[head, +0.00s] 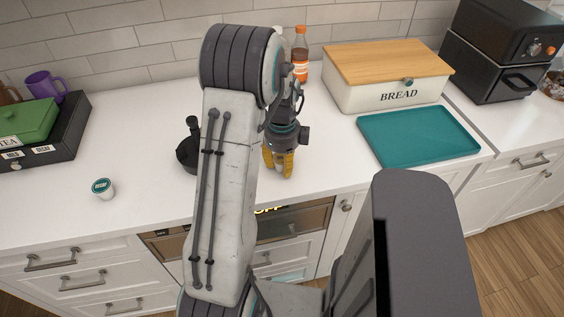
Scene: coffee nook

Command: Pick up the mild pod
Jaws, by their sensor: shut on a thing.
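My gripper (279,166) points down over the white counter, right of my arm's pale link. Its yellow fingers are shut on a small pale thing (282,172), mostly hidden between them; I cannot read any label on it or tell if it is the mild pod. A white pod (103,189) with a teal lid stands alone on the counter at the left; its lid seems to read DECAF. I see no other pod in the open.
A black pod box (67,142) with label cards, a green tea box (22,122) and a purple mug (45,86) stand at the left. A dark pan-like object (188,150) is partly behind my arm. A teal tray (420,137), bread box (385,92) and bottle (300,55) are right.

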